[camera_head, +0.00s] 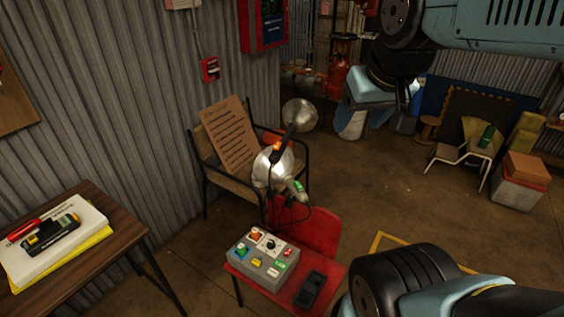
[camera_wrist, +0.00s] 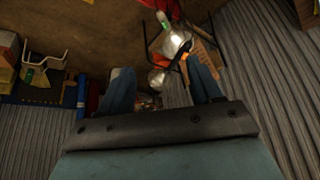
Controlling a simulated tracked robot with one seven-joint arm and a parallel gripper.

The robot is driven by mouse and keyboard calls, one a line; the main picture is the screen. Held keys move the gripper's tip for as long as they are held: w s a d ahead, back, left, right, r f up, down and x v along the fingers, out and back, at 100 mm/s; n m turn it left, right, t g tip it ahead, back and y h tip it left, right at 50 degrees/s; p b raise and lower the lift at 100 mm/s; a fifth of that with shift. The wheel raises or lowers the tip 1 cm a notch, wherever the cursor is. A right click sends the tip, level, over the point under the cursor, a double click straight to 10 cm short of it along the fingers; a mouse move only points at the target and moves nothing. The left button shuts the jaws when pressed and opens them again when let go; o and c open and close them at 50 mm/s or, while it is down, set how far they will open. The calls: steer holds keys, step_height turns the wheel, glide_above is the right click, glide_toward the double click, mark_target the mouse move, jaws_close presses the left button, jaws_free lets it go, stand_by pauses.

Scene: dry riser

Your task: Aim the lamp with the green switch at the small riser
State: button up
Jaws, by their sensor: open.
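The lamp with the green switch (camera_head: 299,187) has a round silver reflector (camera_head: 270,168) and sits by the back of a red chair (camera_head: 305,232). A second lamp (camera_head: 299,113), with an orange switch (camera_head: 277,147), stands just behind it. Both lamps also show in the wrist view, the green-switch one (camera_wrist: 176,43) nearer the top. My gripper (camera_head: 380,112) is up at the right of the lamps, empty and apart from them. Its two blue fingers are spread in the wrist view (camera_wrist: 163,90). Red-orange pipework (camera_head: 335,78) stands at the back; I cannot tell whether it is the small riser.
A grey button box (camera_head: 262,262) and a black handset (camera_head: 311,288) lie on the red chair's seat. A wooden bench (camera_head: 213,170) holds a cardboard sheet (camera_head: 229,136). A table (camera_head: 120,245) stands at left. The floor (camera_head: 380,195) right of the lamps is clear.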

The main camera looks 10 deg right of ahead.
steer(key=w+f+n+g+y, duration=0.1)
steer(key=w+f+g, duration=0.15)
steer(key=w, duration=0.85)
steer(key=n+g+y, duration=0.2)
steer(key=g, duration=0.1)
glide_above(302, 188)
steer(key=s+d, duration=0.2)
steer(key=s, duration=0.2)
step_height(302, 188, down, 16)
steer(key=w+d+f+g, duration=0.1)
steer(key=w+f, duration=0.2)
steer(key=f, duration=0.5)
steer(key=w+d+f, duration=0.1)
steer(key=w+f, duration=0.2)
steer(key=f, duration=0.5)
steer(key=x, duration=1.3)
steer(key=shift+s+a, duration=0.2)
steer(key=shift+a, duration=0.05)
steer(key=shift+c, duration=0.2)
steer(key=shift+d, duration=0.1)
jaws_close()
